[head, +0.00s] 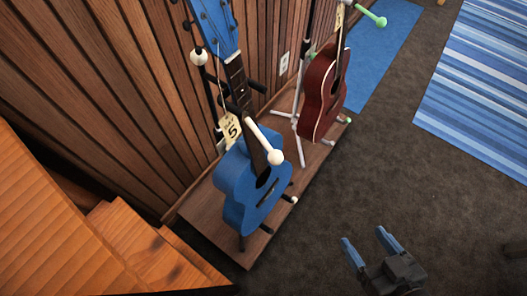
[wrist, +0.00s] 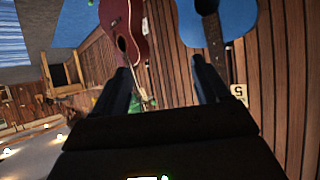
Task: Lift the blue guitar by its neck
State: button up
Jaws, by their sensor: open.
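The blue guitar (head: 247,196) stands upright on a stand on a wooden platform in the head view. Its dark neck (head: 236,83) rises to a blue headstock (head: 213,25), and a tag marked 5 hangs by the neck. My gripper (head: 366,242) is open and empty, to the right of the guitar and apart from it, over the carpet. In the wrist view the blue guitar (wrist: 240,18) and its neck (wrist: 214,45) appear at the top right, beyond the open fingers (wrist: 158,80).
A red-brown guitar (head: 320,92) stands on a white stand behind the blue one. The wooden platform (head: 205,212) runs along a slatted wood wall (head: 130,90). Wooden furniture (head: 50,215) is at the left. Carpet (head: 425,170) is clear at the right, with a striped blue rug (head: 480,85).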

jog(key=w+a+f+n+y+b, duration=0.2)
jog(key=w+a+f+y, duration=0.1)
jog(key=w+f, duration=0.25)
jog(key=n+g+y+b, duration=0.3)
jog(key=n+y+b, duration=0.2)
jog(key=n+y, duration=0.4)
send_near(256, 138)
jog(key=w+a+f+m+y, duration=0.1)
jog(key=w+a, duration=0.1)
jog(key=a, duration=0.1)
jog(key=p+x, duration=0.1)
jog(key=x, duration=0.6)
jog(key=shift+s+a, duration=0.15)
grip_shut()
jog(key=shift+r, duration=0.15)
